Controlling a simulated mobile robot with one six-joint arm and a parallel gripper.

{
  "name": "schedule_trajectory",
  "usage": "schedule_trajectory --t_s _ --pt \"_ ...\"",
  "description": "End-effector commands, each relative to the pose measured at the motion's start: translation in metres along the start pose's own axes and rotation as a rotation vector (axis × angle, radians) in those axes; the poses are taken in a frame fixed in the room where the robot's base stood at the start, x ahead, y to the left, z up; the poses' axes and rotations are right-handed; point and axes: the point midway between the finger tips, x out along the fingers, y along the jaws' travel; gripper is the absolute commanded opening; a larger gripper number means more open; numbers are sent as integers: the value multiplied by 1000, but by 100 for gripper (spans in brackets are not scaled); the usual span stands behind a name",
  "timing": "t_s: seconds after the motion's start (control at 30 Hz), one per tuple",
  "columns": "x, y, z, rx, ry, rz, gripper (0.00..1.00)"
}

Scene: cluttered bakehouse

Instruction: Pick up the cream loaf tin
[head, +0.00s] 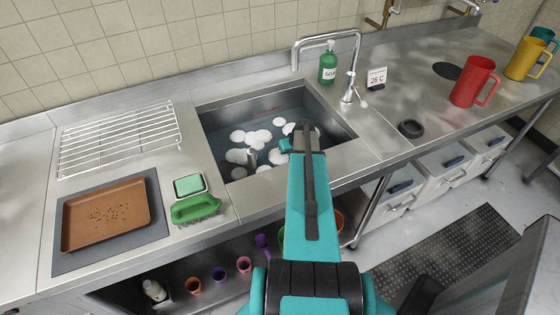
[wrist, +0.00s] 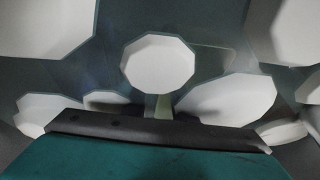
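I cannot make out the cream loaf tin for certain in either view. My gripper (head: 297,141) is over the right part of the sink (head: 222,107), which holds dark water with white foam patches (head: 258,136). In the wrist view, a dark bar and teal body of my gripper (wrist: 155,122) fill the bottom, with foam close ahead. A small pale upright piece (wrist: 160,106) shows below the central foam patch, mostly hidden. A faint outline lies under the water beside it. Whether the fingers are apart is not visible.
A tap (head: 352,80), a green soap bottle (head: 328,66) and a temperature sign (head: 376,78) stand behind the sink. A red jug (head: 472,82) is at right. At left are a wire rack (head: 118,138), brown tray (head: 105,213), green brush (head: 196,208) and sponge dish (head: 190,186).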

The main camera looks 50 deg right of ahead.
Motion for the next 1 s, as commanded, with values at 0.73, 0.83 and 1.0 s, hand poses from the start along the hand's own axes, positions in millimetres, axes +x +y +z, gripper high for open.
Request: schedule_trajectory --t_s 0.73,0.83,1.0 --pt "0 1 1 1 0 0 0" --pt "0 1 0 2 0 0 0" --pt "0 1 0 2 0 0 0"
